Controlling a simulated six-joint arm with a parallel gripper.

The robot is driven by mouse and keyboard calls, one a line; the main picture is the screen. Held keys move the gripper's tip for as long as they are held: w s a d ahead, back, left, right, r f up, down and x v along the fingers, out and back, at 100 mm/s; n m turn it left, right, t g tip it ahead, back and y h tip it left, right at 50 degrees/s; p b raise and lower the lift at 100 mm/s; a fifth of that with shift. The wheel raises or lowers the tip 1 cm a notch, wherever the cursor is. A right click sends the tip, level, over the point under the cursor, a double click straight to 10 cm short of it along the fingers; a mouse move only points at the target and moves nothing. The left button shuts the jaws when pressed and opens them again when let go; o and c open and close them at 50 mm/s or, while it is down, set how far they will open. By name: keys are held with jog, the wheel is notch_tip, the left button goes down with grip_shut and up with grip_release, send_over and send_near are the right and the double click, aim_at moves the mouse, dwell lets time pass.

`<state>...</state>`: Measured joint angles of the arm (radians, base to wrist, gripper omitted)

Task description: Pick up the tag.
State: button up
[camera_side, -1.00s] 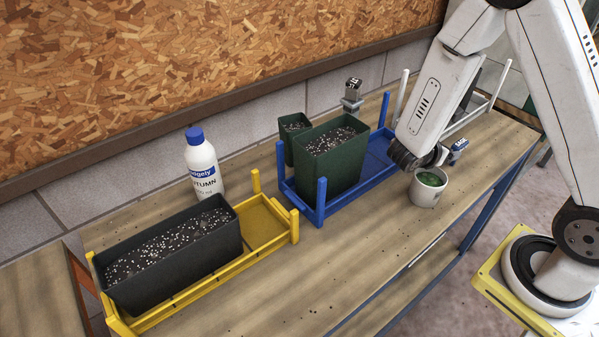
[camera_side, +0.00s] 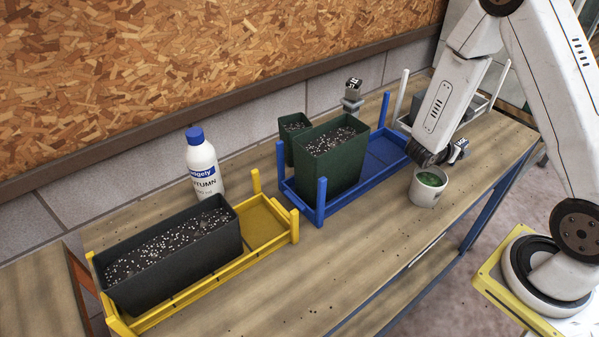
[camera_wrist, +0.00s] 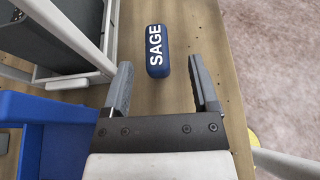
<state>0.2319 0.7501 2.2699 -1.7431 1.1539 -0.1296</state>
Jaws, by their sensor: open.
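The tag is a dark blue rounded block with white letters SAGE (camera_wrist: 157,50). In the wrist view it lies on the wooden bench just beyond my gripper, its near end between the fingertips in the picture. My gripper (camera_wrist: 160,78) is open and empty, with a finger on each side of that near end and clear gaps. I cannot tell how high the fingers are above the tag. In the side view my gripper's end is at the bench's right part, behind the white cup, and mostly hides the tag.
The white cup (camera_side: 427,188) with green contents stands in front of my gripper. The blue rack (camera_side: 375,160) holding a green planter is to the left, and a white rack (camera_wrist: 100,50) with a grey bin lies close by. The yellow rack (camera_side: 262,222) is farther left.

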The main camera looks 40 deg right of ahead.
jog(key=shift+x, duration=2.6)
jog(key=shift+w, duration=0.15)
grip_shut()
